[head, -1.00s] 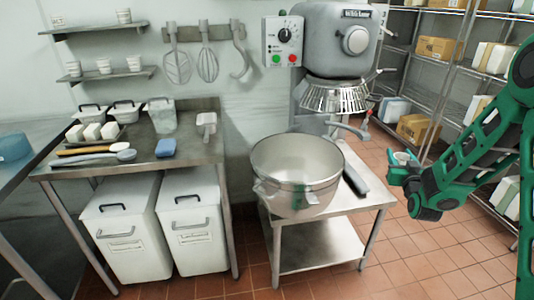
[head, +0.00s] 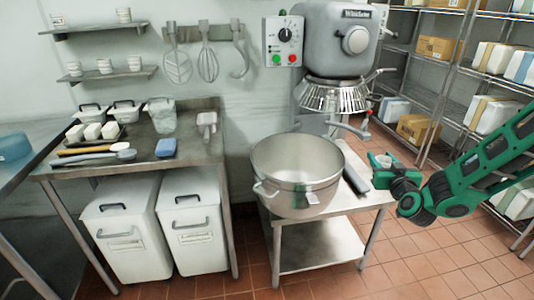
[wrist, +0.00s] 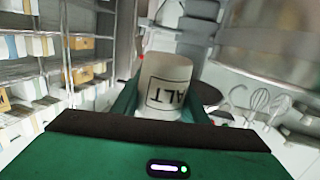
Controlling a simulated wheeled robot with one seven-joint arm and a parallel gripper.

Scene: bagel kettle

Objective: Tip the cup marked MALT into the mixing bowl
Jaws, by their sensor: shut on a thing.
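My green gripper (head: 384,171) is shut on a small white cup (head: 383,160), to the right of the mixing bowl. In the wrist view the cup (wrist: 165,88) sits between the fingers, and its label shows letters reading "ALT" upside down. In the head view the cup looks roughly upright, with its open top showing. What is inside it cannot be made out. The steel mixing bowl (head: 297,180) stands on a low steel table under the mixer. The cup is apart from the bowl's rim.
The grey mixer (head: 338,38) with its wire guard (head: 333,96) hangs over the back of the bowl. A dark bar (head: 356,180) lies on the table (head: 355,203) right of the bowl. Wire shelves with boxes (head: 418,128) stand behind right.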

